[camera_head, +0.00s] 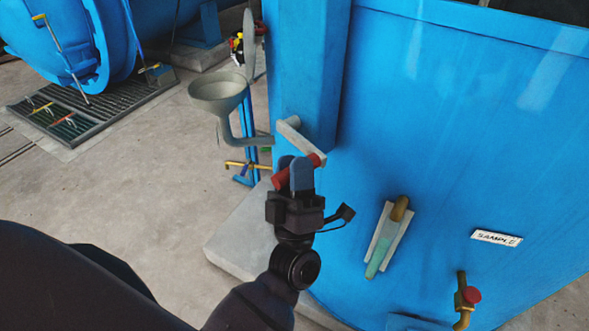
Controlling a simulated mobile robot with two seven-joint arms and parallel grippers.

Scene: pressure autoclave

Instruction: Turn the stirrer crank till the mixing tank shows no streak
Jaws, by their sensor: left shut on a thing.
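The mixing tank (450,130) is the big blue vessel filling the right of the view. A grey stirrer crank (300,138) sticks out beside the blue column at the tank's left, with a red grip (314,160) at its outer end. My left gripper (296,175) is shut on the red grip, its blue fingers hiding part of it. A slanted sight glass (381,247) on the tank front shows pale green below and a brown patch at its top. Whether the brown patch is a streak I cannot tell. My right gripper is not in view.
A brass tap (463,300) with a red knob juts from the tank below a SAMPLE label (496,238). Concrete floor (130,190) is open at left, before a blue autoclave (65,40).

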